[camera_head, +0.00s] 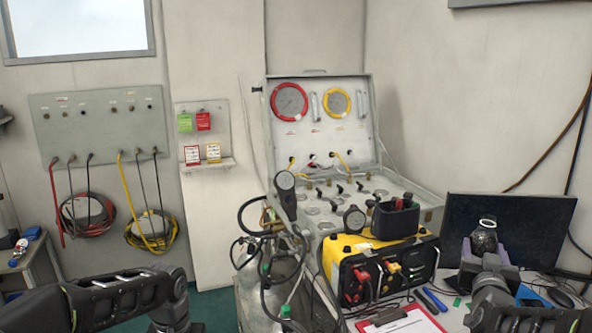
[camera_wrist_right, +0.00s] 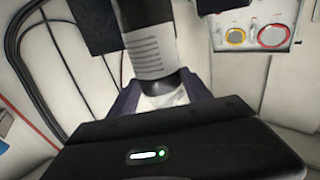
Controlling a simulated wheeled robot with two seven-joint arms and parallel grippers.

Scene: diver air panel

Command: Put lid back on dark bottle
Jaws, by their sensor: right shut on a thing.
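My right gripper (camera_head: 486,252) is raised in front of the monitor at the right of the head view, its purple fingers shut on a dark bottle (camera_head: 484,238). A pale ring shows at the bottle's top, and I see no lid clearly on it. In the right wrist view the gripper (camera_wrist_right: 166,94) grips the bottle (camera_wrist_right: 150,58), which has a white label with dark lines; its upper part is cut off by the frame. I cannot pick out the lid for certain. A small dark round thing (camera_head: 560,298) lies on the table to the right. My left gripper is out of view.
A black monitor (camera_head: 540,222) stands behind the right gripper. A yellow-black unit (camera_head: 388,268), a red clipboard (camera_head: 434,318) and blue-handled tools (camera_head: 431,300) crowd the table. An open gauge case (camera_head: 430,202) stands behind. Hoses and cylinders are left of the table.

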